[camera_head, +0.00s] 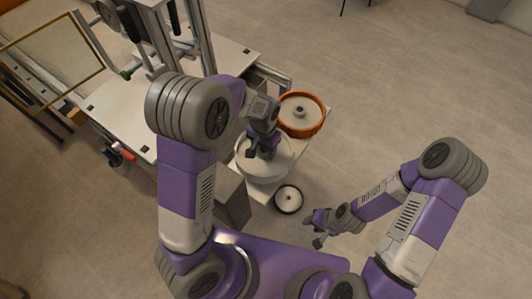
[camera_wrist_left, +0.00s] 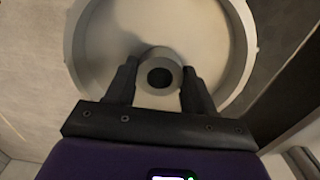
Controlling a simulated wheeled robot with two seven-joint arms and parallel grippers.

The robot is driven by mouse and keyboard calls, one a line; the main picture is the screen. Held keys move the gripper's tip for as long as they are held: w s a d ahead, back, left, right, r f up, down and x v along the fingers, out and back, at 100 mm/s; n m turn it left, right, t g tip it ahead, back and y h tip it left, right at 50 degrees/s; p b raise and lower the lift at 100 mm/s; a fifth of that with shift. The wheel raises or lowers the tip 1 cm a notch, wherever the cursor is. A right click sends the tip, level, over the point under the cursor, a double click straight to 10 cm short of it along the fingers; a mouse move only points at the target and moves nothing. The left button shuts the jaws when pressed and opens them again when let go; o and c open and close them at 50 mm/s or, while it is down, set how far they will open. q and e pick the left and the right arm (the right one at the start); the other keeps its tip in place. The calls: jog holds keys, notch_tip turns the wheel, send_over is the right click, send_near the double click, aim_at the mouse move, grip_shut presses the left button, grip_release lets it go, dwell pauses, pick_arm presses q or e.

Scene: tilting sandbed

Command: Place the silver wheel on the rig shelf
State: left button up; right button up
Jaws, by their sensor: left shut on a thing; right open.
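The silver wheel (camera_head: 282,165) is a large pale disc with a raised rim and a central hub, low in the middle of the head view. My left gripper (camera_head: 260,146) is above its centre and shut on the hub. In the left wrist view the silver wheel (camera_wrist_left: 238,50) fills the upper middle, with its round hub between the fingers of my left gripper (camera_wrist_left: 160,80). I cannot tell whether the wheel rests on the pale surface under it or is slightly raised. My right gripper (camera_head: 318,229) is open and empty, apart from the wheels. I cannot tell which surface is the rig shelf.
An orange-rimmed wheel (camera_head: 303,111) lies just behind the silver wheel. A small dark-rimmed wheel (camera_head: 289,198) lies in front. The rig's white top (camera_head: 127,108) with metal posts stands at left. Floor (camera_head: 410,90) is clear at right.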

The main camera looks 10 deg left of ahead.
pick_arm(q)
jog(key=shift+w+f+b, duration=0.1)
jog(key=shift+f+b, duration=0.3)
jog(key=shift+f, duration=1.85)
jog(key=o, duration=1.1)
notch_tip(320, 180, up, 12)
jog(key=shift+r+p, duration=0.1)
jog(key=shift+p, duration=1.05)
